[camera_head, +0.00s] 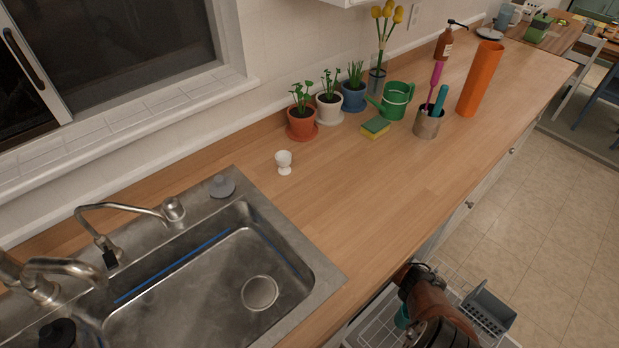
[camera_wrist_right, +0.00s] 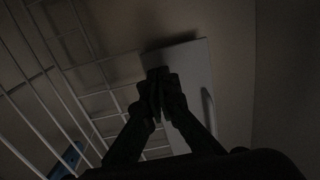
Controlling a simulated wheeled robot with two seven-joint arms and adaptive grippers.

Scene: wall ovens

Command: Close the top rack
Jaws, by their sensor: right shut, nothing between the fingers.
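A white wire rack (camera_head: 372,322) is pulled out from under the counter's front edge, at the bottom of the head view. I cannot tell from this view whether it is the top rack. My right arm hangs over it and hides much of it; its fingertips do not show there. In the dark right wrist view, my right gripper (camera_wrist_right: 160,90) is shut and empty, in front of a pale flat piece (camera_wrist_right: 195,65). Rack wires (camera_wrist_right: 60,72) run along the left side. Contact is too dark to tell. My left gripper is not in view.
A grey basket (camera_head: 489,309) sits at the rack's right side. The wooden counter (camera_head: 350,195) with the steel sink (camera_head: 185,285) lies above and left. Plants, a watering can (camera_head: 396,100) and an orange vase (camera_head: 480,78) stand farther back. The tiled floor (camera_head: 560,215) at right is clear.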

